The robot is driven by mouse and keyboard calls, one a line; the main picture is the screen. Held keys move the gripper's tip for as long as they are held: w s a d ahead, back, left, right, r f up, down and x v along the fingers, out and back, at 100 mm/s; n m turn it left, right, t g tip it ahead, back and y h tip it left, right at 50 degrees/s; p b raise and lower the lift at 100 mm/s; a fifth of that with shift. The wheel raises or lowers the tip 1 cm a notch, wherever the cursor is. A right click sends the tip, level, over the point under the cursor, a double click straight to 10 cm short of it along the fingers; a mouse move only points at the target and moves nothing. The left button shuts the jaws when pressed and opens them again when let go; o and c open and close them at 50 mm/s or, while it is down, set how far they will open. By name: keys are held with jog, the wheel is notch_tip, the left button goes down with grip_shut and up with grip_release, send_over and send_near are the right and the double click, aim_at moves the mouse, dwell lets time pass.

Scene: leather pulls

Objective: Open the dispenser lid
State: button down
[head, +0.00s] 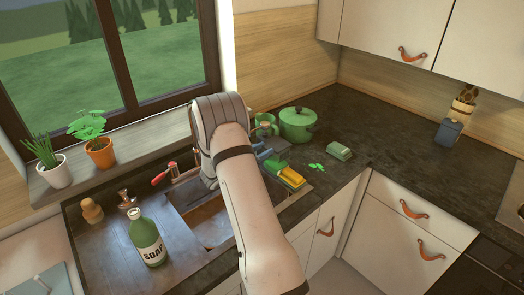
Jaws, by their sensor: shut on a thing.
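A green soap bottle (147,240) with a white SOAP label stands upright on the counter left of the sink. A small metallic pump-like fitting (125,200) shows just behind its neck. I cannot tell which part is the dispenser lid, or whether it is open. My arm rises from the bottom of the head view, bends near the window and reaches down over the sink. It hides part of the sink, and my gripper is hidden behind it. What the gripper touches cannot be seen.
The sink (187,198) has a red-handled tap (163,175). A yellow and green sponge-like item (287,177), a green pot (298,124) and a green block (338,151) are to the right. Potted plants (99,151) line the sill. The right counter has free room.

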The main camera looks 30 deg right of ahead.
jog(key=shift+w+d+r+b, duration=0.1)
jog(key=shift+d+r+b, duration=0.15)
jog(key=shift+r, duration=0.55)
jog(key=shift+d+r+b, duration=0.15)
jog(key=shift+r+b, duration=0.2)
jog(key=shift+r, duration=0.4)
jog(key=shift+w+d+r+b, duration=0.1)
jog(key=shift+d+r+b, duration=0.15)
jog(key=shift+r, duration=0.55)
jog(key=c, duration=0.9)
grip_release()
jog(key=shift+f, duration=0.1)
jog(key=shift+s+a, duration=0.1)
jog(key=shift+a, duration=0.1)
jog(key=a, duration=0.2)
jog(key=a+b, duration=0.1)
jog(key=a, duration=0.2)
jog(key=s+a+b, duration=0.1)
jog(key=a, duration=0.1)
jog(key=shift+a, duration=0.25)
